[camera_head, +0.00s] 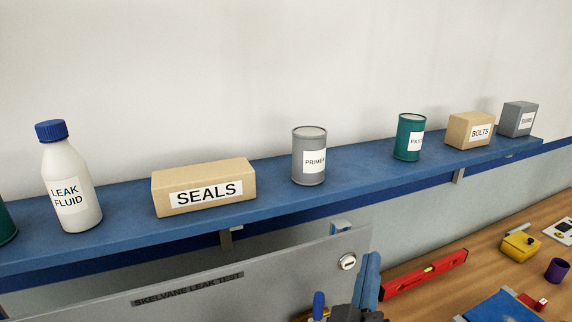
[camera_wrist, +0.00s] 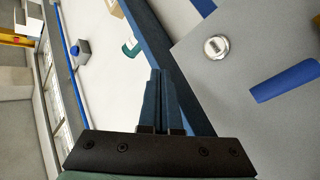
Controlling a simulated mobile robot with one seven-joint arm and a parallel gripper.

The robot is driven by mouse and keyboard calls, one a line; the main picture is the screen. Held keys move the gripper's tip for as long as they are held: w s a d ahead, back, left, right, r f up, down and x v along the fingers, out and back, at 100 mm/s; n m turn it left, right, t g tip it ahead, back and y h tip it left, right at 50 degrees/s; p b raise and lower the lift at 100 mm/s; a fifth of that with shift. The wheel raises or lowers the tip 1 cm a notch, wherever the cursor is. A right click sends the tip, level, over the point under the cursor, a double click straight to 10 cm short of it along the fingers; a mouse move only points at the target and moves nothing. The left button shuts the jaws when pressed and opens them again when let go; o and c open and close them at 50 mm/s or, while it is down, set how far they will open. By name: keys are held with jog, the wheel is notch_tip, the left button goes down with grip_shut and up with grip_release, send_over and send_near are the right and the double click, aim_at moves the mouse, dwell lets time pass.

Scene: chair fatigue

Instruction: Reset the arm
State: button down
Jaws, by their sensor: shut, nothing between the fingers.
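My gripper (camera_wrist: 160,73) shows in the wrist view with its two dark blue fingers together and nothing between them. In the head view, what looks like its blue fingers (camera_head: 370,275) rises at the bottom edge, in front of the right end of a grey panel (camera_head: 240,277) lettered SKELVANE LEAK TEST. The rest of the arm is mostly out of the picture. In the wrist view, the grey panel (camera_wrist: 245,45) with a round white-faced fitting (camera_wrist: 216,46) lies right of the fingers.
A blue shelf (camera_head: 270,205) above the panel carries a leak fluid bottle (camera_head: 70,180), a SEALS box (camera_head: 204,187), a primer can (camera_head: 309,157) and several other containers. A red level (camera_head: 425,275) and a yellow case (camera_head: 520,246) lie on the wooden bench (camera_head: 485,250) at right.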

jog(key=s+a+r+m+t+y+b, duration=0.15)
jog(key=a+r, duration=0.25)
jog(key=r, duration=0.6)
jog(key=s+a+r+m+t+y, duration=0.1)
jog(key=a+r+m+t, duration=0.15)
jog(key=r, duration=0.65)
jog(key=s+a+r+t+y, duration=0.2)
jog(key=s+a+r, duration=0.1)
jog(key=r, duration=0.3)
jog(key=s+a+r+t+y, duration=0.3)
jog(key=s+a+r, duration=0.1)
jog(key=r, duration=0.3)
jog(key=shift+s+a+n+y, duration=0.3)
jog(key=shift+s+n+y, duration=0.1)
jog(key=shift+s, duration=0.5)
